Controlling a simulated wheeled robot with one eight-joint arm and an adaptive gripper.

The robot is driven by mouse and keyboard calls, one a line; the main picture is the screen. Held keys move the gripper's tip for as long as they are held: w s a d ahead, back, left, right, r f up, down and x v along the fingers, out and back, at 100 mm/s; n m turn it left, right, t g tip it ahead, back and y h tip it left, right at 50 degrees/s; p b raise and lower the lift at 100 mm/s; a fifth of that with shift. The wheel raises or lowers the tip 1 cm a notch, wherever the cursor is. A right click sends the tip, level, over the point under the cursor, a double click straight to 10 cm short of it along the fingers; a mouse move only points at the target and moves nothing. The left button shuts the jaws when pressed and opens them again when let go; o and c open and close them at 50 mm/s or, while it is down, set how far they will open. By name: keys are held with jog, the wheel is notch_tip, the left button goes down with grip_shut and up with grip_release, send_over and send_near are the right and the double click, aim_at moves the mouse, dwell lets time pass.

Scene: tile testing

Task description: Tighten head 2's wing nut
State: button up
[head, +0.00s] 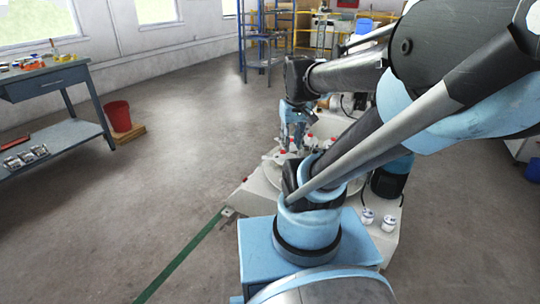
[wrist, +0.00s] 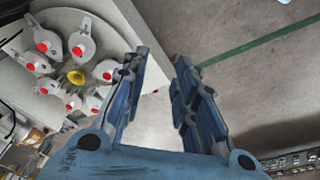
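A round machine plate (wrist: 22,85) in the wrist view carries several white heads (wrist: 82,42) with red round ends, set in a ring around a yellow hub (wrist: 76,77). I cannot tell which is head 2, and its wing nut is not distinct. My gripper (wrist: 162,58) has its two blue fingers apart with nothing between them. It is beside the ring, to its right in the wrist view. In the head view my gripper (head: 293,124) is over the machine, near small red-tipped heads (head: 292,146), partly hidden by my arm.
The machine stands on a pale base (head: 254,198) with small white-topped jars (head: 388,223) at its front right. A workbench (head: 50,80) with a red bucket (head: 118,115) beside it is at left. Shelving (head: 262,40) stands behind.

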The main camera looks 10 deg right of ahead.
jog(key=w+r+n, duration=0.3)
jog(key=w+r, duration=0.1)
jog(key=w, duration=0.9)
jog(key=n+g, duration=0.2)
jog(key=n, duration=0.7)
send_over(270, 155)
notch_tip(270, 155, down, 25)
jog(key=f, duration=1.5)
jog(key=shift+w+d+f, duration=0.1)
jog(key=shift+w+f, duration=0.1)
jog(key=shift+f, duration=0.2)
grip_shut()
